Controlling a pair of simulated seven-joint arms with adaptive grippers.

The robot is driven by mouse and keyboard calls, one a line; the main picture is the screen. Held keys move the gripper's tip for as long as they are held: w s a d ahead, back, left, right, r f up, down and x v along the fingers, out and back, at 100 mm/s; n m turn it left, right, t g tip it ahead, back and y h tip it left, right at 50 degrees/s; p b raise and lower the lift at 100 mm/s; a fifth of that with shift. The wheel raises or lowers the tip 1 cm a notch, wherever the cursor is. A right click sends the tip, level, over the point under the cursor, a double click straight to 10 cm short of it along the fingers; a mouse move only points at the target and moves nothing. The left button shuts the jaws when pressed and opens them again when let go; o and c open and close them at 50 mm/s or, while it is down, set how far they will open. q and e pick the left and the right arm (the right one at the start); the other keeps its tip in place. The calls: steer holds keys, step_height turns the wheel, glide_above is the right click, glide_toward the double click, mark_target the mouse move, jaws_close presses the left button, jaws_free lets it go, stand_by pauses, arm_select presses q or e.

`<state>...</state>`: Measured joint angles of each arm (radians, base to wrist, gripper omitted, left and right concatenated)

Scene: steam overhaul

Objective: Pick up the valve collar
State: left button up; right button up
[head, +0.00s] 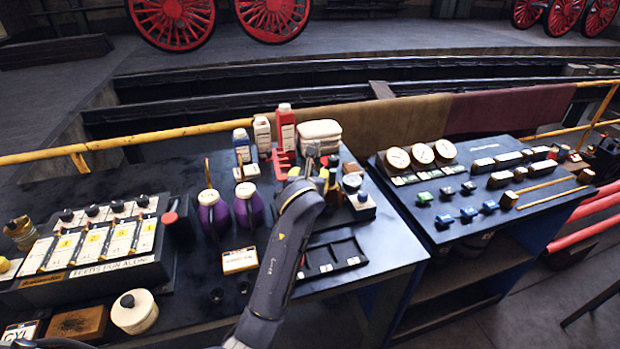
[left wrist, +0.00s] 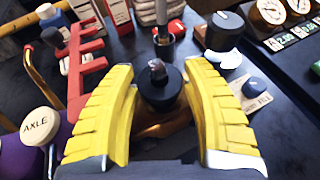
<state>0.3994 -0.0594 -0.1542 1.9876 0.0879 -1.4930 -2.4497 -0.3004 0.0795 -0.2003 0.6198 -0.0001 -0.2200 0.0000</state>
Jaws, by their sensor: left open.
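My left gripper (head: 325,182) is over the back right part of the left bench in the head view. In the left wrist view my left gripper (left wrist: 158,72) is open, with its yellow fingers apart. Between them stands a dark round part (left wrist: 160,92) with a small brownish top, above an orange-brown base (left wrist: 160,129). I cannot tell for sure whether this is the valve collar. A gap shows between the part and each finger. In the head view my gripper and arm hide this spot. My right gripper is not in view.
A red rack (left wrist: 86,65) stands close left of the fingers. Purple cans (head: 213,212), bottles (head: 242,146) and a black tray (head: 335,257) surround the arm. A gauge panel (head: 470,180) is to the right. The bench's front right corner is clear.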

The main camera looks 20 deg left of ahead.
arm_select(q)
steer(key=c, duration=1)
jaws_close()
steer(key=shift+f, duration=0.15)
